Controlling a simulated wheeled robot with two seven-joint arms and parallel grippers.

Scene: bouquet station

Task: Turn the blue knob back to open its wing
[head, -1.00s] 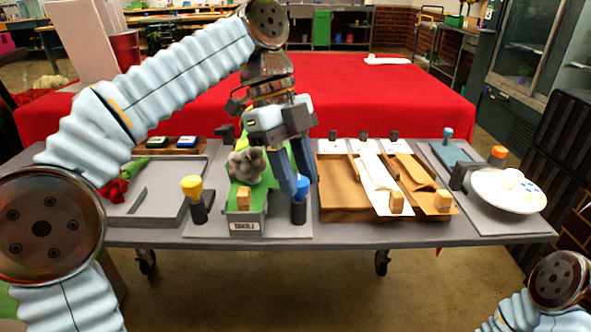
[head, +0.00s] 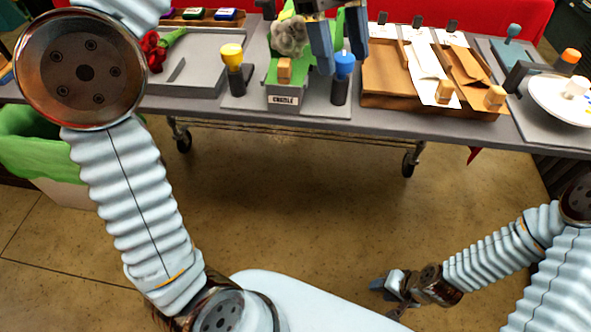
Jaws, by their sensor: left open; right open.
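The blue knob (head: 344,66) stands on a dark post at the right of the cradle (head: 285,99). A yellow knob (head: 232,55) stands on a matching post at the left. Green flaps (head: 293,72) lie in the cradle, with a grey fuzzy clump (head: 288,37) on them. My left gripper (head: 341,62) is open and points down at the blue knob, its fingers to either side of the knob's top in the picture; contact cannot be told. My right gripper (head: 386,296) is open, low and far from the table.
A grey tray (head: 190,75) with a red flower (head: 154,50) lies at the left. Brown and white sheets with wooden blocks (head: 445,91) lie right of the cradle. A white plate (head: 560,100) and an orange knob (head: 571,56) stand far right. Floor before the table is clear.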

